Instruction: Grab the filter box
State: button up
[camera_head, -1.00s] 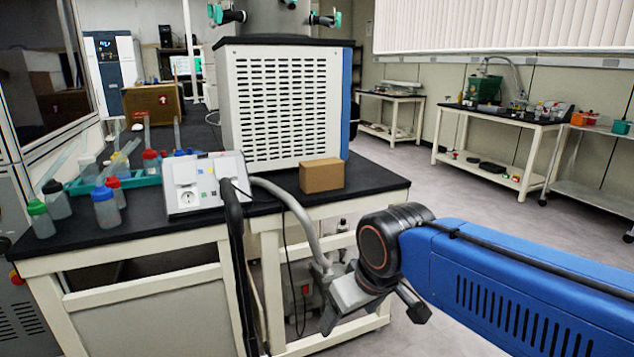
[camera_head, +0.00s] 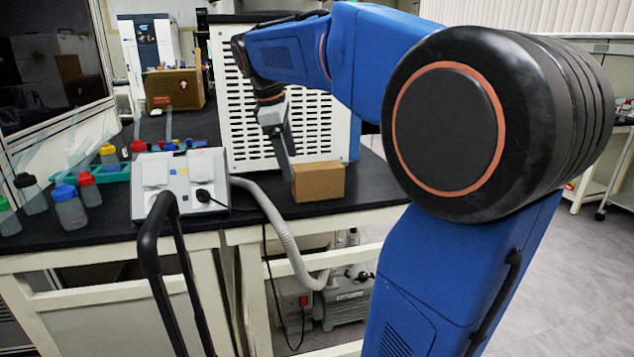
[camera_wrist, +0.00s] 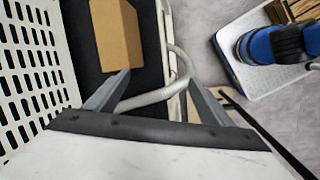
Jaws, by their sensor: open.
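The filter box appears to be the small brown cardboard box (camera_head: 319,182) on the black bench top (camera_head: 365,187), in front of the white slotted panel. In the wrist view the box (camera_wrist: 117,35) lies at the upper left, ahead of the left finger. My gripper (camera_head: 287,172) points down at the box's left side in the head view. In the wrist view its two fingers (camera_wrist: 157,76) are apart with only a hose and bench edge showing between them. I cannot tell whether a finger touches the box.
The white slotted machine (camera_head: 310,135) stands close behind the box. A grey socket panel (camera_head: 180,185) sits left of it, with several capped bottles (camera_head: 70,208) further left. A grey hose (camera_head: 275,220) runs over the bench's front edge.

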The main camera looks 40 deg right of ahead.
aim_at(315, 165)
jog(key=w+d+r+n+g, duration=0.2)
jog(key=w+d+r+n, duration=0.15)
jog(key=w+d, duration=0.5)
jog(key=shift+h, duration=0.4)
jog(key=x, duration=0.7)
jog(key=s+x, duration=0.1)
jog(key=x, duration=0.3)
jog(key=shift+s+d+f, duration=0.15)
jog(key=shift+d, duration=0.35)
jog(key=x, duration=0.4)
jog(key=shift+s+d+f, duration=0.1)
jog(key=shift+s+d, duration=0.1)
jog(key=shift+s, duration=0.05)
jog(key=shift+d+f, duration=0.1)
jog(key=shift+f, duration=0.25)
jog(key=shift+f, duration=0.25)
jog(key=c, duration=1.5)
